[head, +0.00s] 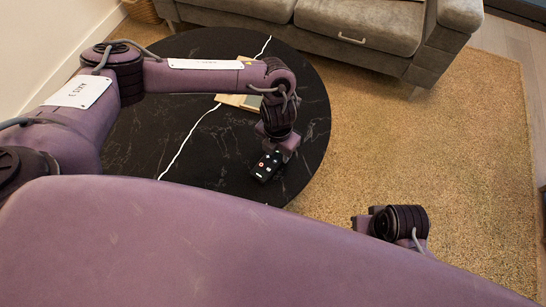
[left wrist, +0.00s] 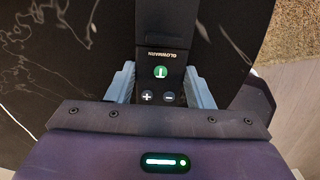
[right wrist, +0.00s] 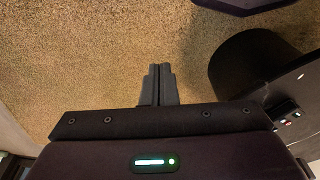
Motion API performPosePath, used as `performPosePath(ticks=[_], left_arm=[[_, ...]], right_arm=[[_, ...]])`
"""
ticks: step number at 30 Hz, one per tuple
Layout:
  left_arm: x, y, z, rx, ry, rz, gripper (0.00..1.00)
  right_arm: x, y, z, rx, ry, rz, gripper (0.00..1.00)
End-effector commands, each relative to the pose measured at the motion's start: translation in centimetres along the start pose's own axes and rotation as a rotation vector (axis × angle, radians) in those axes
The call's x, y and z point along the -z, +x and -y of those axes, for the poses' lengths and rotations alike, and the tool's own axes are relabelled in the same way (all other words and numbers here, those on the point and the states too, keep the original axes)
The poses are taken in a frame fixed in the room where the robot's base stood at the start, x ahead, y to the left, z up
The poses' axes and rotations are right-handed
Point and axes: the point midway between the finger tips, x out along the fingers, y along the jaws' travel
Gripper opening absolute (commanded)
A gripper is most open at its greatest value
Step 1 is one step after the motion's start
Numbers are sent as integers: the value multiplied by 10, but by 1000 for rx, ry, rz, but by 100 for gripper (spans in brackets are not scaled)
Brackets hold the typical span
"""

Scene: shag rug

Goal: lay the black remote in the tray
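The black remote (head: 267,166), with white and red buttons, is near the front right edge of the round dark table. My left gripper (head: 278,153) is above its far end. In the left wrist view the remote (left wrist: 163,60) lies lengthwise between the two fingers (left wrist: 160,82), which are close against its sides. I cannot tell whether it is lifted off the table. A flat pale tan thing (head: 230,100), perhaps the tray, lies farther back on the table, partly hidden by my left arm. My right gripper (right wrist: 158,85) is shut and empty, away from the table.
The black table (head: 220,170) has white veins and bare room left of the remote. A grey sofa (head: 365,28) stands behind it. A tan shag rug (head: 430,140) covers the floor to the right. A wicker basket (head: 143,10) is at the back left.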

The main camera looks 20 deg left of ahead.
Motion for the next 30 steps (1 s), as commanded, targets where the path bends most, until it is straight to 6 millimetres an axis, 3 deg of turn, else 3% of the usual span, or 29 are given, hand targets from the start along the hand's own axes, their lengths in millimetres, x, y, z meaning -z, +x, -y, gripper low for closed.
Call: performPosePath(ticks=[4,14,21,25,30], left_arm=[[0,0,0,0,-1,1,21],[-1,-5,0,0,-1,1,21],[-2,-37,0,2,0,5,21],[-2,-76,0,2,1,7,21],[-1,-127,0,-2,2,6,21]], right_arm=[[0,0,0,-1,-1,1,0],[5,-1,-2,-3,1,-5,0],[-1,-4,-4,-3,17,32,0],[6,34,-10,-3,29,43,0],[0,80,-16,-8,48,32,0]])
